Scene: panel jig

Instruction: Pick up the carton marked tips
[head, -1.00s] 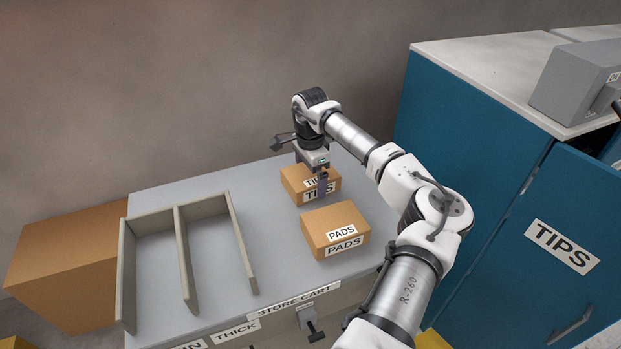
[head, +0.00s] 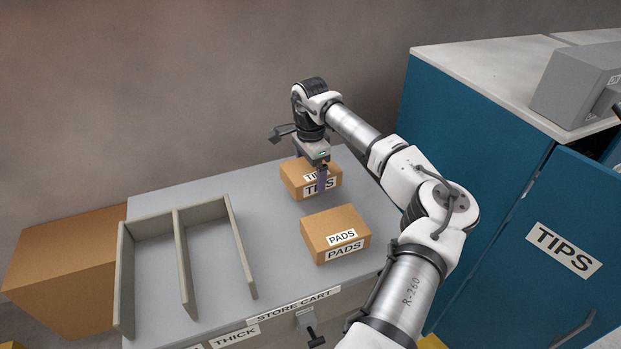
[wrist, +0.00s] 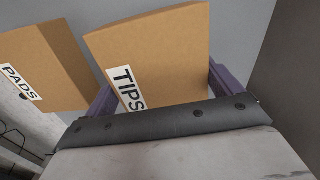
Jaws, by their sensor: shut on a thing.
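The carton marked TIPS (head: 300,184) is a brown box at the back right of the store cart (head: 213,185). My gripper (head: 311,166) is above it, with one purple finger down its labelled front face and the other mostly hidden behind. In the wrist view the TIPS carton (wrist: 155,55) sits between the two fingers of my gripper (wrist: 165,90), which is shut on it. The carton appears slightly raised; its underside is not visible, so the gap is hard to judge.
A carton marked PADS (head: 325,222) stands just in front, also in the wrist view (wrist: 45,65). A grey divided rack (head: 183,262) is on the cart's left. A blue cabinet (head: 470,130) marked TIPS stands close on the right. A large brown box (head: 60,265) is left of the cart.

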